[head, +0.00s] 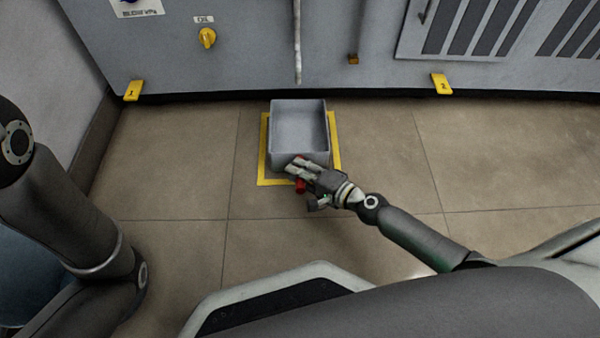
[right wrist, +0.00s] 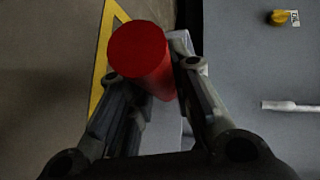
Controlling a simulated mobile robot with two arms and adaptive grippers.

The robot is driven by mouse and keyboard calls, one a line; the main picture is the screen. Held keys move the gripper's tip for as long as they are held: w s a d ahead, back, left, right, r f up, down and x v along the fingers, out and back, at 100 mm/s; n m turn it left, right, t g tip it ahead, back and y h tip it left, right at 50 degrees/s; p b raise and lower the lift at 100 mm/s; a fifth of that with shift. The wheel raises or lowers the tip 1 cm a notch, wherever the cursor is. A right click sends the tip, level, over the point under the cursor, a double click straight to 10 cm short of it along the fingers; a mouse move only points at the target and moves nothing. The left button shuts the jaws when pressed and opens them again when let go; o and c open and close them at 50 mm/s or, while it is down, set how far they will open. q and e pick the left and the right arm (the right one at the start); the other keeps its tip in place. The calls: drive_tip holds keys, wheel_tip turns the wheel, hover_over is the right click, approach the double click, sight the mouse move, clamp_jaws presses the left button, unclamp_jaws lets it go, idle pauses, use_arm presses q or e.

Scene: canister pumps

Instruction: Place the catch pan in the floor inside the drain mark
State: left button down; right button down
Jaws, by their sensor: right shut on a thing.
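The catch pan (head: 300,155) is a grey open box, empty inside. In the head view it is over the yellow-outlined drain mark (head: 264,165) on the floor. Yellow shows along its left, right and near sides; the far edge is hidden. I cannot tell whether its base touches the floor. My right gripper (head: 298,174) is at the pan's near side, shut on a red cylindrical handle, which fills the space between the fingers in the right wrist view (right wrist: 142,58). My left arm shows at the left, but its gripper is out of view.
A grey machine cabinet (head: 240,60) stands just behind the pan, with a yellow oil knob (head: 207,38) and a hanging pipe (head: 297,45). The tiled floor is clear on both sides.

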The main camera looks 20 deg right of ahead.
drive_tip(key=c, duration=1.3)
unclamp_jaws()
drive_tip(key=shift+r, duration=0.1)
drive_tip(key=shift+s+d, duration=0.15)
drive_tip(key=shift+s, duration=0.15)
drive_tip(key=v, duration=1.1)
drive_tip(key=shift+s+d+r, duration=0.1)
drive_tip(key=shift+r, duration=0.05)
